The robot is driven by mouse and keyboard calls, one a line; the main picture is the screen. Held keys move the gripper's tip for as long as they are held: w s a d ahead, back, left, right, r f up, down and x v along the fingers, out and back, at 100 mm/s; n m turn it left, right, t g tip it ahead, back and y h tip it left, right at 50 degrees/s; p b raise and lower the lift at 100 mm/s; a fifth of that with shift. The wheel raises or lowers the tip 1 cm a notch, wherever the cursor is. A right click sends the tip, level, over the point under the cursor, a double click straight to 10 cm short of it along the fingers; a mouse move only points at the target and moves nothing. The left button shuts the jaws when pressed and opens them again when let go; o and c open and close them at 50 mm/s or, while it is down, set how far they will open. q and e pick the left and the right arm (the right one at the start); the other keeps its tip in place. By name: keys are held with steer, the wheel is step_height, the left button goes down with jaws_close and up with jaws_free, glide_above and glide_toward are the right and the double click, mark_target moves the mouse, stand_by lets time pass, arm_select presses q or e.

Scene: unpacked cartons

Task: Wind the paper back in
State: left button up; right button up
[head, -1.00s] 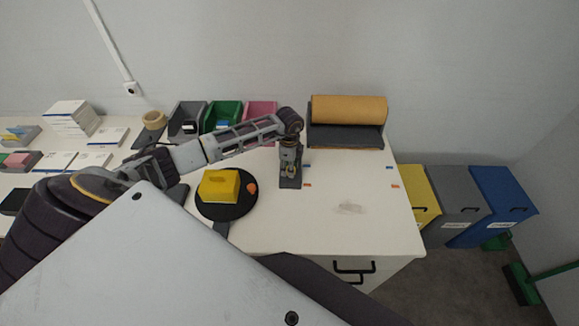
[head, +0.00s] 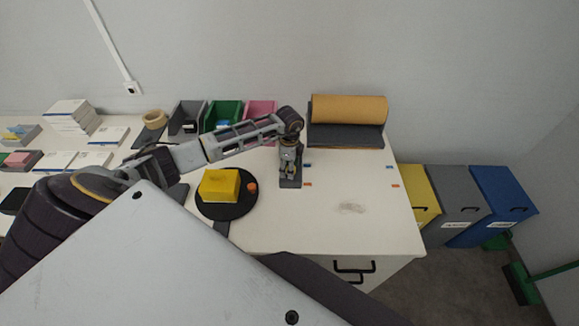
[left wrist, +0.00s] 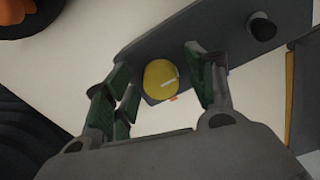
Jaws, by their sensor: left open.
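A brown paper roll (head: 349,109) sits in a dark holder (head: 345,135) at the back right of the table. My left gripper (head: 288,172) points down over a narrow grey plate (head: 291,184) just left of the holder. In the left wrist view the open gripper (left wrist: 160,75) has its fingers on either side of a round yellow knob (left wrist: 161,79), with gaps visible. The knob stands over the grey plate (left wrist: 205,42), which also bears a black peg (left wrist: 262,27). How the plate joins the roll is hidden. My right gripper is not in view.
A black round plate (head: 215,212) with a yellow block (head: 219,186) and an orange knob (head: 252,187) lies left of the gripper. Grey, green and pink bins (head: 222,113) stand behind the arm. The table's right front (head: 350,225) is clear apart from a faint smudge.

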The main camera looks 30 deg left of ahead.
arm_select(q)
step_height(320, 180, up, 12)
stand_by(0.8)
stand_by(0.6)
